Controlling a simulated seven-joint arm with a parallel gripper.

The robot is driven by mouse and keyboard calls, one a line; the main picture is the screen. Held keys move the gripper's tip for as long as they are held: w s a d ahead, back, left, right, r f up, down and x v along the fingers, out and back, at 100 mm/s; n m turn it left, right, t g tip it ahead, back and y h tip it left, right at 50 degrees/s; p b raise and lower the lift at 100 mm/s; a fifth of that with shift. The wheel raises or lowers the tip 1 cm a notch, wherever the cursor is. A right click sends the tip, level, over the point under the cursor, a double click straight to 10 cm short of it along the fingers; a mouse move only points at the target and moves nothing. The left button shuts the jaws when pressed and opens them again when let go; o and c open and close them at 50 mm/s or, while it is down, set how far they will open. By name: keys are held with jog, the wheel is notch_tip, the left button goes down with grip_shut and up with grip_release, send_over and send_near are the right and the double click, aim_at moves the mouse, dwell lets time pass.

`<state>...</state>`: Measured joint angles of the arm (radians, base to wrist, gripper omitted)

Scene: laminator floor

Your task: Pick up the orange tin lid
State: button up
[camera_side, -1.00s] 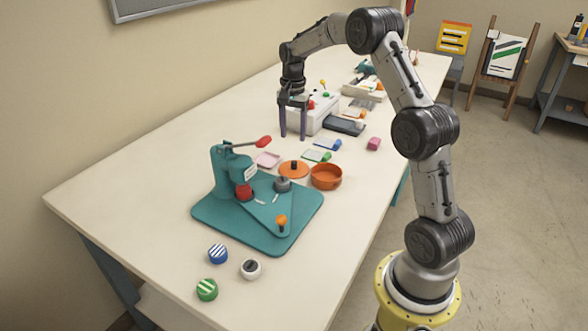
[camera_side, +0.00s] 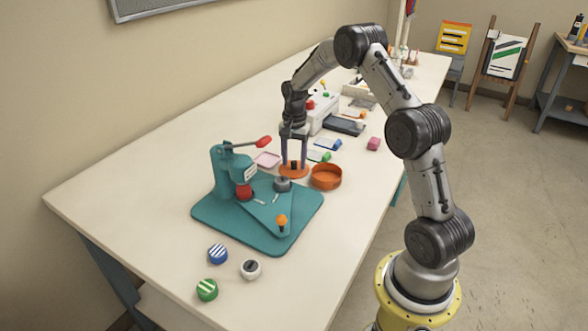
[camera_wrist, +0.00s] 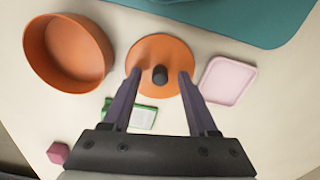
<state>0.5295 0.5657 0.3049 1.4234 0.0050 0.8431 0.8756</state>
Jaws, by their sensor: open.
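The orange tin lid (camera_side: 293,172) is a flat disc with a dark knob at its centre. It lies on the white table between the orange tin and the pink tray. In the wrist view the lid (camera_wrist: 160,54) shows with its dark knob (camera_wrist: 160,75) between my fingers. My gripper (camera_side: 294,166) is open, with its purple fingers pointing down at the lid, one on each side of the knob. The gripper (camera_wrist: 159,78) holds nothing. I cannot tell whether the fingertips touch the lid.
The open orange tin (camera_side: 326,177) stands right of the lid; the pink tray (camera_side: 267,160) lies to its left. A teal press on a teal base (camera_side: 220,215) stands in front. Cards with green and blue pieces (camera_side: 326,144) lie behind.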

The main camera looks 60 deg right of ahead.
grip_shut()
jog(key=shift+r, duration=0.1)
dwell(0.3)
